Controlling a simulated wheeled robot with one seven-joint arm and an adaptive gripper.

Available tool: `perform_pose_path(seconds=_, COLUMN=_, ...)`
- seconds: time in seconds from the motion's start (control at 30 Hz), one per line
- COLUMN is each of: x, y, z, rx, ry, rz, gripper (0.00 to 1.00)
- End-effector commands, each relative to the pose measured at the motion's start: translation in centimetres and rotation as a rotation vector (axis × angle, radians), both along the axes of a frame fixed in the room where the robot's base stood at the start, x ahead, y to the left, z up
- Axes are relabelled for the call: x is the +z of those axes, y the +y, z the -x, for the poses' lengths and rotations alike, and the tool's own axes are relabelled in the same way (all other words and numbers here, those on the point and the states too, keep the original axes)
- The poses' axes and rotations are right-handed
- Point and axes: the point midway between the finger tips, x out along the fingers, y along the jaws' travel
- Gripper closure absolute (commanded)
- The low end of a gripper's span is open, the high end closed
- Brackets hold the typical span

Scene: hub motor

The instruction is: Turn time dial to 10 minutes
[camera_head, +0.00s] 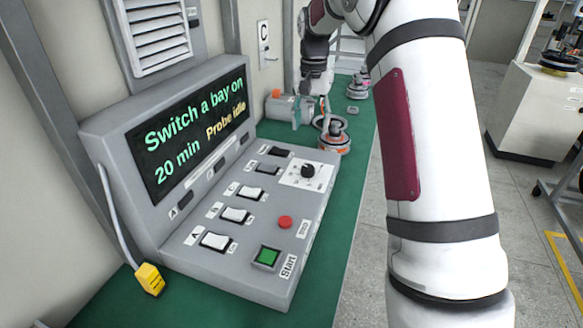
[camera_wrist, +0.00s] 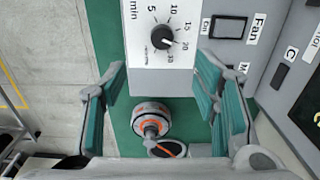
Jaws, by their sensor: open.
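The time dial (camera_head: 308,171) is a black round knob on a white plate at the console's right side. In the wrist view the dial (camera_wrist: 163,38) has marks 5, 10, 15, 20 and 30 around it. Its white pointer line seems to face the 20 side, and the console screen (camera_head: 190,130) reads "20 min", "Switch a bay on" and "Probe idle". My gripper (camera_wrist: 160,72) is open and empty, its teal-padded fingers spread either side of the picture below the dial, apart from it. In the head view my gripper (camera_head: 322,95) hangs beyond the console's far end.
The console (camera_head: 265,285) has several white rocker switches, a red button (camera_head: 285,222) and a green start button (camera_head: 267,256). An orange-ringed motor (camera_head: 334,140) stands on the green bench behind it; the motor (camera_wrist: 151,120) also shows between my fingers. A yellow plug (camera_head: 150,279) lies at front left.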

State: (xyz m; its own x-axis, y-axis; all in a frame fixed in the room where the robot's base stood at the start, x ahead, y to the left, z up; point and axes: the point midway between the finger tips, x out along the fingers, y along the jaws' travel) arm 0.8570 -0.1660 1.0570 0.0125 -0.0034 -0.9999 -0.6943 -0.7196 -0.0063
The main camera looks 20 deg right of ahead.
Motion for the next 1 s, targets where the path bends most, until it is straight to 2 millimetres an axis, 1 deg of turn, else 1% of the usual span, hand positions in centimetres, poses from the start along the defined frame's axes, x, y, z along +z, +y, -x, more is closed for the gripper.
perform_pose_path(seconds=0.03, x=-0.9, y=-0.4, z=-0.5, rx=-0.012, ry=0.007, rz=-0.001, gripper=0.45)
perform_pose_path(seconds=0.1, x=-1.4, y=-0.7, z=-0.8, rx=-0.020, ry=0.012, rz=-0.004, gripper=0.45)
perform_pose_path(seconds=0.27, x=-2.6, y=-0.8, z=-0.8, rx=-0.023, ry=0.016, rz=-0.004, gripper=0.45)
perform_pose_path(seconds=0.37, x=-4.0, y=-0.7, z=-0.7, rx=-0.022, ry=0.016, rz=-0.005, gripper=0.45)
perform_pose_path(seconds=0.73, x=-11.3, y=-0.7, z=-0.7, rx=-0.022, ry=0.018, rz=-0.005, gripper=0.45)
perform_pose_path(seconds=0.9, x=-13.7, y=-0.7, z=-0.8, rx=-0.022, ry=0.015, rz=-0.005, gripper=0.45)
perform_pose_path(seconds=1.0, x=-14.6, y=-0.7, z=-0.8, rx=-0.022, ry=0.014, rz=-0.004, gripper=0.45)
